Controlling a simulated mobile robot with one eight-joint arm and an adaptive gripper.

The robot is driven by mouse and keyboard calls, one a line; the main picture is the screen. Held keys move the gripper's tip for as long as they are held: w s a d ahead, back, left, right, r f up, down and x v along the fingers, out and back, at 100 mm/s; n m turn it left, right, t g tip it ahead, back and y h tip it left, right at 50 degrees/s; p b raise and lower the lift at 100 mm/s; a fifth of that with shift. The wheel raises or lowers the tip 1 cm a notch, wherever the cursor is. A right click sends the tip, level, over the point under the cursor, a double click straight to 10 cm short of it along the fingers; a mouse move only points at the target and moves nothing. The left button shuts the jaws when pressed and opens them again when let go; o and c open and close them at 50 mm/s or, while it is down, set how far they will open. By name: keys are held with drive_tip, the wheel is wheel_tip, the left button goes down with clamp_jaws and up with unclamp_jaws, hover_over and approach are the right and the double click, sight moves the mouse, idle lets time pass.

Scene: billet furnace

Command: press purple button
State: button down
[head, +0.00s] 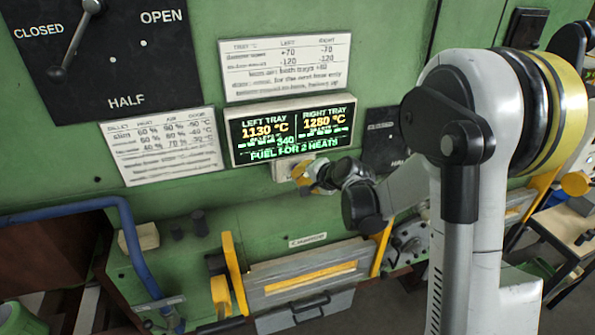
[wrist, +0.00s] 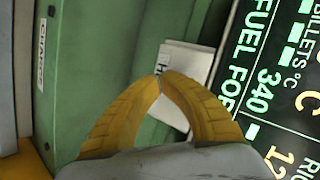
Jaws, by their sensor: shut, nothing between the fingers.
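No purple button shows in either view. My gripper (head: 300,172) is shut with nothing between its fingers, just below the display. In the wrist view its yellow fingertips (wrist: 160,79) meet in front of a small white box (wrist: 180,62) with a partly covered label. The box (head: 281,171) also shows in the head view, under the display (head: 292,130), partly hidden by my gripper. Whatever lies behind the fingers is hidden. I cannot tell whether the fingertips touch the box.
The display reads left tray 1130 °C and right tray 1280 °C. A yellow-edged furnace door (head: 300,283) is below. A blue pipe (head: 70,208) runs at left.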

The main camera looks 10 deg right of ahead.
drive_tip(key=shift+s, duration=0.75)
drive_tip(key=shift+s+d+b, duration=0.2)
drive_tip(key=shift+s+b, duration=0.55)
drive_tip(key=shift+s, duration=1.75)
drive_tip(key=s+f+n+g+h+b, duration=0.3)
drive_tip(key=s+f+n+b, duration=0.7)
drive_tip(key=s+f+b, duration=1.7)
drive_tip(key=f+b, duration=0.1)
drive_tip(key=b, duration=0.7)
drive_tip(key=shift+s+a+f+n+g+h+b, duration=0.15)
drive_tip(key=shift+s+f+n+g+h+b, duration=0.15)
drive_tip(key=shift+h+b, duration=0.1)
